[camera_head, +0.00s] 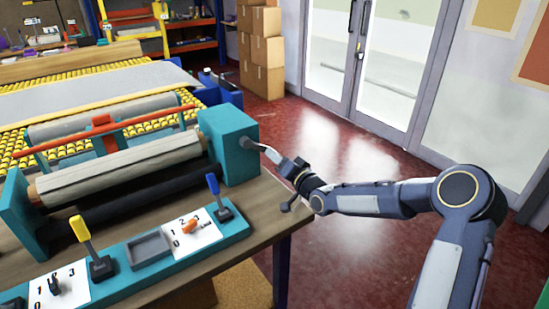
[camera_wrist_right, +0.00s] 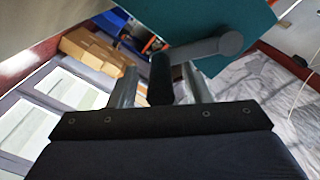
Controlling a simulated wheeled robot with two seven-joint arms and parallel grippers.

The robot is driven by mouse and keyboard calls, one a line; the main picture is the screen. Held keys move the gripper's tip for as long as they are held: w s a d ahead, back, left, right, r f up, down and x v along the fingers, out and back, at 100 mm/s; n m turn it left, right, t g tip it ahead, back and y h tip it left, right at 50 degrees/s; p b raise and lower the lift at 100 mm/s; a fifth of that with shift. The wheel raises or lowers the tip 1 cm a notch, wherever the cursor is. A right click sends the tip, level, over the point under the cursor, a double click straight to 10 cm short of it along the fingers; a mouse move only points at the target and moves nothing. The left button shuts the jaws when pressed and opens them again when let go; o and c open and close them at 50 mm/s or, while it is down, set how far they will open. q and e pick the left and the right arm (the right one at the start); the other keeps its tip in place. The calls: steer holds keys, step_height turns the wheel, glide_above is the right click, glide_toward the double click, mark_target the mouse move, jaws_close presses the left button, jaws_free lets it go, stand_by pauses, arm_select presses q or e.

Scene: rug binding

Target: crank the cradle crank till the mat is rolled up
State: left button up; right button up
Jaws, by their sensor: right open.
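The teal cradle (camera_head: 228,140) stands on the table at centre left. A grey crank arm (camera_wrist_right: 208,47) sticks out of its end block, with a dark upright-looking handle (camera_wrist_right: 161,78) in the right wrist view. My right gripper (camera_head: 283,162) is at the crank; it also shows in the right wrist view (camera_wrist_right: 160,88), its two fingers apart on either side of the handle. Whether a finger touches the handle cannot be told. A pale roll (camera_head: 120,168) lies between the cradle's end blocks. A flat grey mat (camera_head: 90,88) lies on the yellow roller bed behind. My left gripper is out of view.
A control panel with a yellow lever (camera_head: 82,230), a blue lever (camera_head: 213,184) and an orange knob (camera_head: 191,227) runs along the table's front. Stacked cardboard boxes (camera_head: 262,50) stand at the back by glass doors. The red floor (camera_head: 340,170) right of the table is clear.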

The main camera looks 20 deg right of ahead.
steer(key=shift+w+a, duration=0.25)
steer(key=shift+w, duration=0.35)
jaws_close()
steer(key=shift+f, duration=0.1)
